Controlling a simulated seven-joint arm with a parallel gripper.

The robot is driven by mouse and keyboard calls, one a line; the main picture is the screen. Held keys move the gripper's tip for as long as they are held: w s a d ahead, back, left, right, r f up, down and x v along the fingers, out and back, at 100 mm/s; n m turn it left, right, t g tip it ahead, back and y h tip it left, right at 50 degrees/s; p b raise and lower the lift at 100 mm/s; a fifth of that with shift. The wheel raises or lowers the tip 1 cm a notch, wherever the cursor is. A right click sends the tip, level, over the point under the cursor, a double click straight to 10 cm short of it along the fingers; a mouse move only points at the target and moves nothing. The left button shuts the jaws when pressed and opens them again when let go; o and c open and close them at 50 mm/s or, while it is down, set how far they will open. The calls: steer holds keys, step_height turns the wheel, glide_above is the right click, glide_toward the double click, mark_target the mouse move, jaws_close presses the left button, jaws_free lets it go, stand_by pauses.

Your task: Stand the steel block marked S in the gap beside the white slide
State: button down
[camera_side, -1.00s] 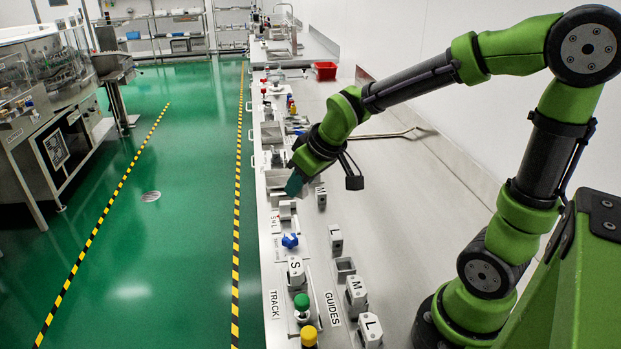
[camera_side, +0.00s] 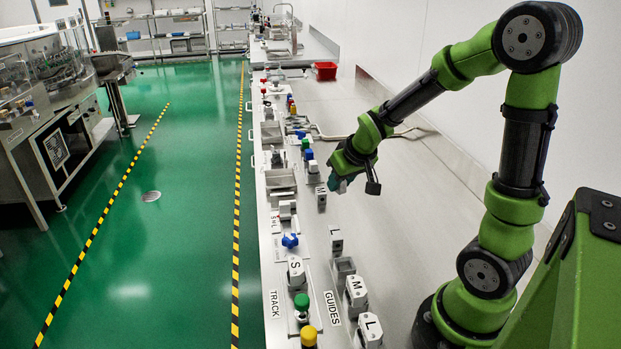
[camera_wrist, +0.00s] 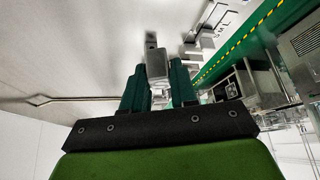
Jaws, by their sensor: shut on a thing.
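My gripper (camera_side: 340,182) hangs over the bench, near the small steel block marked M (camera_side: 321,199). In the wrist view its two green fingers (camera_wrist: 158,88) are shut on a grey steel block (camera_wrist: 156,64). No letter on the held block can be read. In the side view the held block is mostly hidden by the fingers. A white slide marked S (camera_side: 296,270) stands in the left row by the TRACK label. White pieces marked M (camera_side: 356,290) and L (camera_side: 370,330) stand by the GUIDES label. I cannot tell which opening is the gap.
A steel block marked L (camera_side: 336,242) stands on the bench, with a grey open-topped holder (camera_side: 343,267) just nearer. Blue (camera_side: 290,241), green (camera_side: 301,301) and yellow (camera_side: 309,337) knobs line the front edge. A red bin (camera_side: 325,70) is far back. The bench right of the blocks is clear.

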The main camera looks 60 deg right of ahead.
mark_target(375, 207)
steer(key=s+d+f+m+g+h, duration=0.1)
steer(key=s+d+f+m, duration=0.15)
steer(key=d, duration=0.35)
steer(key=s+d+f+m+h, duration=0.1)
steer(key=s+d+f+m, duration=0.15)
steer(key=d, duration=0.45)
steer(key=shift+n, duration=0.4)
steer(key=shift+w+d+f, duration=0.1)
steer(key=shift+f, duration=3.25)
steer(key=c, duration=0.9)
jaws_free()
steer(key=shift+f, duration=0.15)
